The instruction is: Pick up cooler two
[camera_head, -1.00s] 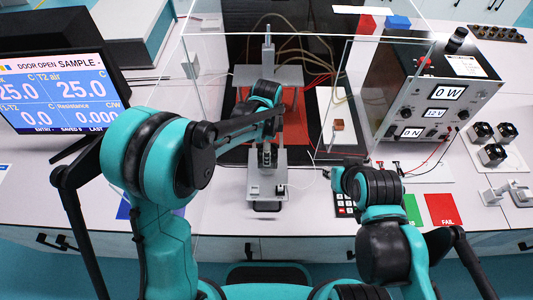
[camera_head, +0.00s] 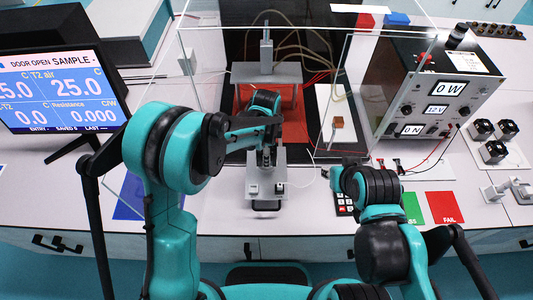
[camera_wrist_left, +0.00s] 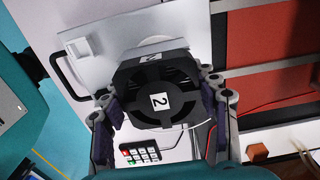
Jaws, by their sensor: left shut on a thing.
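Cooler two (camera_wrist_left: 160,98) is a black square fan unit with a white label reading 2, seen face-on in the left wrist view. My left gripper (camera_wrist_left: 162,92) is shut on it, one finger on each side. In the head view my left gripper (camera_head: 266,158) is over the front part of the light metal slide plate (camera_head: 265,186). My own arm largely hides the cooler there. I cannot tell the gap between cooler and plate. My right gripper (camera_head: 329,173) is low at the keypad, its jaws too small to read.
Clear panels surround the press (camera_head: 266,70) and its red base. A power supply (camera_head: 430,95) stands at the right, with several other coolers (camera_head: 494,152) beyond it. A keypad (camera_head: 343,204), a green card (camera_head: 412,208) and a red FAIL card (camera_head: 444,208) lie in front.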

